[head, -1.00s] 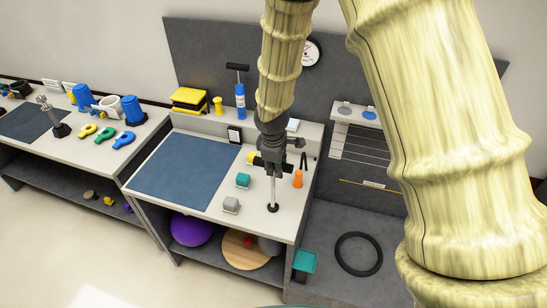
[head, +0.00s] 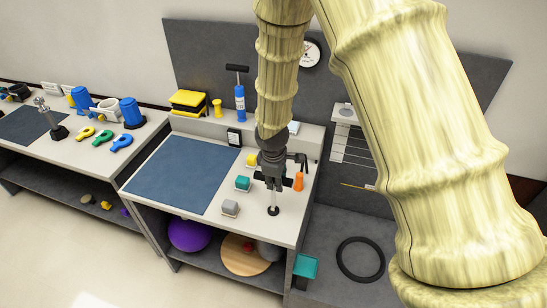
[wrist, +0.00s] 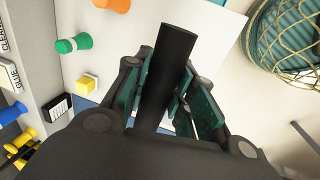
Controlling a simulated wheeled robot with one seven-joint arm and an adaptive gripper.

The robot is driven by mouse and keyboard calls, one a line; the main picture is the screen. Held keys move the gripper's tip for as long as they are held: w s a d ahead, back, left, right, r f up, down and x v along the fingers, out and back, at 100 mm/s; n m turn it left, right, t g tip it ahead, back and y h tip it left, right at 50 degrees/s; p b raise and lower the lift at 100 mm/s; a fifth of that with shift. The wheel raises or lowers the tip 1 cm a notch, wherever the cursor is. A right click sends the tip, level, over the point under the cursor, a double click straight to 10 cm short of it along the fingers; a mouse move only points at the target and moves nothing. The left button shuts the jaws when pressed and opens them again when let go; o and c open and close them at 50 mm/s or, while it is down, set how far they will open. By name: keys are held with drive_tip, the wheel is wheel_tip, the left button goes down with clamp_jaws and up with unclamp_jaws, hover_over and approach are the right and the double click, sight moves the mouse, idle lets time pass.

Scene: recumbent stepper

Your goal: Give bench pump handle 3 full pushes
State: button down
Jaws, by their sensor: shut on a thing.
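The bench pump has a black T-shaped handle (head: 259,177), a pale rod (head: 273,199) and a round black base (head: 273,211) on the right part of the bench. My gripper (head: 272,178) is over the pump, pointing down, and shut on the handle. In the wrist view, the black handle bar (wrist: 168,75) runs between the teal-padded fingers of my gripper (wrist: 166,92). A short length of rod shows between handle and base. The finger contact is partly hidden.
A blue mat (head: 183,172) covers the bench's left. A blue upright pump (head: 240,100) stands behind.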

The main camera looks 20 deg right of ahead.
wheel_tip(320, 180, down, 5)
drive_tip(key=shift+f+b, duration=0.1)
drive_tip(key=shift+b, duration=1)
drive_tip(key=c, duration=1.2)
unclamp_jaws()
drive_tip(key=shift+r, duration=0.2)
drive_tip(key=shift+s+a+r+p, duration=0.1)
drive_tip(key=shift+s+r+p, duration=0.05)
drive_tip(key=shift+r+p, duration=0.55)
drive_tip(key=shift+s+a+r+p, duration=0.1)
drive_tip(key=shift+r+p, duration=0.45)
drive_tip(key=shift+r, duration=0.35)
drive_tip(key=shift+s+a+r+p, duration=0.1)
drive_tip(key=shift+s+r+p, duration=0.05)
drive_tip(key=shift+r+p, duration=0.55)
drive_tip(key=shift+r, duration=0.1)
